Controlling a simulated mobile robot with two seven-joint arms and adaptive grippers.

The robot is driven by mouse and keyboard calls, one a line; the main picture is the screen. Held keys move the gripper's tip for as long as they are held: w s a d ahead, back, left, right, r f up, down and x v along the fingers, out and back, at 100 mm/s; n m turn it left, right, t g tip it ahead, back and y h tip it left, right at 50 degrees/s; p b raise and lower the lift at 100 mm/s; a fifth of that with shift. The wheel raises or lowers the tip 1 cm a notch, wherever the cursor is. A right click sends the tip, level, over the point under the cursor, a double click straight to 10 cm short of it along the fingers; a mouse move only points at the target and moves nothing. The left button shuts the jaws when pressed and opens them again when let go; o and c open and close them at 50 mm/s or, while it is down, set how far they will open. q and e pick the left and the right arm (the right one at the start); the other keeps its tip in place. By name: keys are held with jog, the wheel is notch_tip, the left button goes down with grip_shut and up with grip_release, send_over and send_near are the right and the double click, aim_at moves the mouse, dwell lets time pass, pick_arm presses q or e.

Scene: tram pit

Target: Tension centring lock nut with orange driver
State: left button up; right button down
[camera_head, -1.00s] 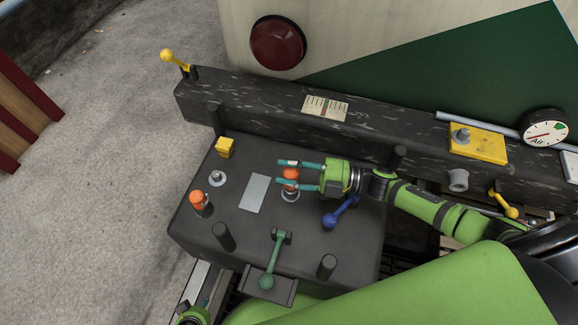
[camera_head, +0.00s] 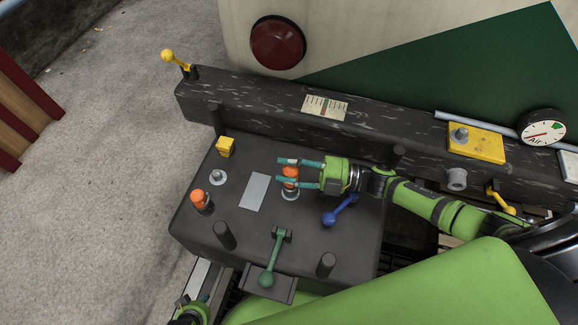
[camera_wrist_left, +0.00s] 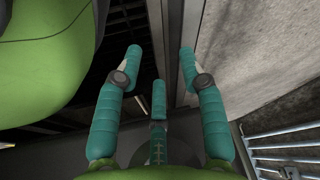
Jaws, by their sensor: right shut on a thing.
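An orange driver (camera_head: 291,172) stands between the fingers of my right gripper (camera_head: 296,173), over a round metal washer (camera_head: 289,194) on the dark block. The lock nut under the driver is hidden. My right gripper is shut on the driver from the right. A second orange-topped piece (camera_head: 201,199) stands at the block's left edge. A bare nut on a washer (camera_head: 217,177) lies behind it. My left gripper (camera_head: 188,302) is low at the left, partly cut off; its teal fingers are spread and empty in the left wrist view (camera_wrist_left: 160,62).
The dark block (camera_head: 300,246) also bears a grey plate (camera_head: 254,192), a yellow cube (camera_head: 225,147), a blue lever (camera_head: 340,210), a green lever (camera_head: 272,258) and black posts. A dark beam (camera_head: 390,136) with a scale plate (camera_head: 324,107) runs behind.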

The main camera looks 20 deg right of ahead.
notch_tip(320, 180, up, 2)
jog(key=shift+r+p, duration=0.15)
jog(key=shift+p, duration=1)
jog(key=shift+r, duration=0.2)
jog(key=shift+r+p, duration=1.05)
jog(key=shift+p, duration=0.1)
jog(key=shift+r+p, duration=0.65)
jog(key=shift+r, duration=0.35)
pick_arm(q)
jog(key=s+a+g, duration=0.1)
jog(key=s, duration=0.8)
jog(key=shift+s+r, duration=0.15)
jog(key=shift+r, duration=0.1)
